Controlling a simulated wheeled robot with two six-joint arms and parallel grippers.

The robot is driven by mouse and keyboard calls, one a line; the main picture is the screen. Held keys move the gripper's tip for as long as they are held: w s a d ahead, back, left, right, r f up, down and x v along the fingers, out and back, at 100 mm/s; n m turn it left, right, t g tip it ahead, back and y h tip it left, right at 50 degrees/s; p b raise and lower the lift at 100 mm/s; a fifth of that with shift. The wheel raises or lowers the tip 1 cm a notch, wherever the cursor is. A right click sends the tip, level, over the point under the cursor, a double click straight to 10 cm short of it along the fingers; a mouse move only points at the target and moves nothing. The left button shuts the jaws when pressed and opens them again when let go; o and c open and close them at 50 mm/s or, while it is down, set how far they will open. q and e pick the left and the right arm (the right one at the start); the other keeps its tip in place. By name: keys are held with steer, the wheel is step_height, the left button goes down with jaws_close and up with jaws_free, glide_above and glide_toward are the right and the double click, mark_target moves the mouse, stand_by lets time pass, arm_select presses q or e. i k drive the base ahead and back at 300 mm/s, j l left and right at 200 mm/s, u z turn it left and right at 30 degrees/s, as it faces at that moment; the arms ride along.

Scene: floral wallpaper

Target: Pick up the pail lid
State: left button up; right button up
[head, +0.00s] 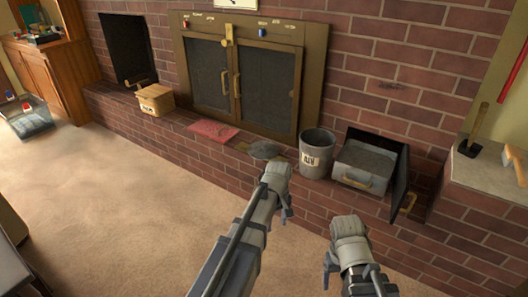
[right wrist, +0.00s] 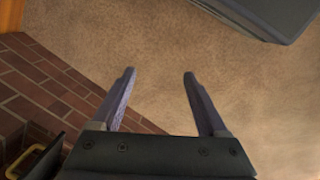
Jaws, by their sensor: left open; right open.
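The pail lid (head: 264,149), a dark grey disc, lies on the brick ledge to the left of the ash pail in the head view. The grey metal pail (head: 316,146) with a pale label stands upright and open-topped. My left gripper (head: 273,168) is just in front of the lid's near edge and is open; its fingers are hard to make out, and I cannot tell whether it touches the lid. My right gripper (head: 348,226) is below and right of the pail. The right wrist view shows its two fingers (right wrist: 160,78) apart with nothing between them.
An open metal box (head: 366,161) with a dark door stands right of the pail. A red mat (head: 213,130) and a cardboard box (head: 155,99) are left along the ledge.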

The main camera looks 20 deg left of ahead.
mark_target(261, 150)
steer(key=i+j+z, duration=0.1)
steer(key=i+j, duration=0.55)
steer(key=i+j+z, duration=0.15)
steer(key=i+j, duration=0.2)
steer(key=j, duration=0.15)
steer(key=i+j+z, duration=0.1)
steer(key=i+j, duration=0.2)
steer(key=j, duration=0.15)
steer(key=i+j, duration=0.25)
steer(key=j, duration=0.2)
steer(key=i+l+z, duration=0.05)
